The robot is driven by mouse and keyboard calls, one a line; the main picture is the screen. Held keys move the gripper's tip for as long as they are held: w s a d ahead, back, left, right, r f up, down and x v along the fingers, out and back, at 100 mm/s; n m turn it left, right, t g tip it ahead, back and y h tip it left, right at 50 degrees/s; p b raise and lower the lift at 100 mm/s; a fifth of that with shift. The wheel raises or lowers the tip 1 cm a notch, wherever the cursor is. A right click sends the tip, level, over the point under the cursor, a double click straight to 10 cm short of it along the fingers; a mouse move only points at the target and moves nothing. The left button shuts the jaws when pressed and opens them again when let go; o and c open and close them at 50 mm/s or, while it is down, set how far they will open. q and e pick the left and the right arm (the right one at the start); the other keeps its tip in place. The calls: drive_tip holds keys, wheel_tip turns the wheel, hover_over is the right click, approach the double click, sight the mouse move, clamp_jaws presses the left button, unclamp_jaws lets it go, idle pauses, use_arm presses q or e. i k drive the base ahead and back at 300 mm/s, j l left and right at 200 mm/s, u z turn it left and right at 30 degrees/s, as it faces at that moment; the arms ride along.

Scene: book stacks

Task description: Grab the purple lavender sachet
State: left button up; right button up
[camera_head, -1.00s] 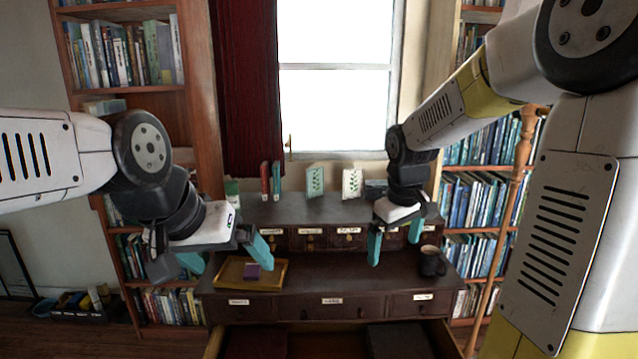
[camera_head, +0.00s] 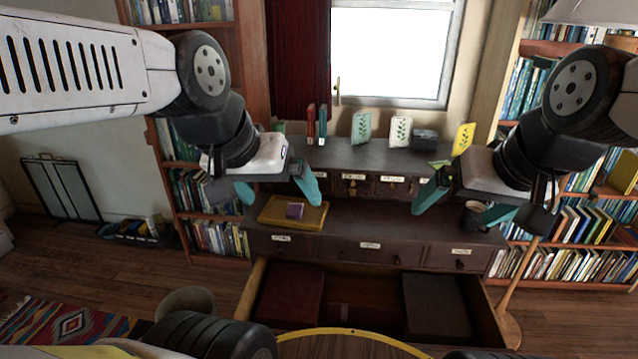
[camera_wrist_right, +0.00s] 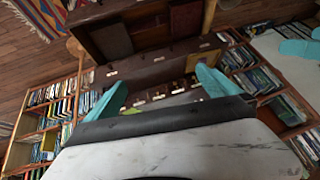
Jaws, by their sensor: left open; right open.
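The small purple sachet (camera_head: 295,211) lies on a yellow tray (camera_head: 272,222) at the left of the dark desk's top. My left gripper (camera_head: 278,196) is open and empty, with its teal fingers pointing down; in the picture it is just above the tray and sachet, apart from them as far as I can tell. My right gripper (camera_head: 451,216) is open and empty near the desk's right side, close to a dark mug (camera_head: 473,214).
A wide drawer (camera_head: 344,327) is pulled open at the desk's front, with dark flat items inside. Cards, books and a small dark box stand on the upper shelf (camera_head: 345,153). Full bookcases flank the window. A patterned rug (camera_head: 65,325) lies on the floor at left.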

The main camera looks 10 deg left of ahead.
sight(295, 209)
drive_tip(key=i+j, duration=0.1)
drive_tip(key=j, duration=0.35)
drive_tip(key=i+j, duration=0.1)
drive_tip(key=j, duration=0.3)
drive_tip(key=i+j+u, duration=0.1)
drive_tip(key=j, duration=0.35)
drive_tip(key=i+j, duration=0.1)
drive_tip(key=j, duration=0.3)
drive_tip(key=i+j, duration=0.15)
drive_tip(key=j, duration=0.25)
drive_tip(key=i+j+u, duration=0.1)
drive_tip(key=j, duration=0.35)
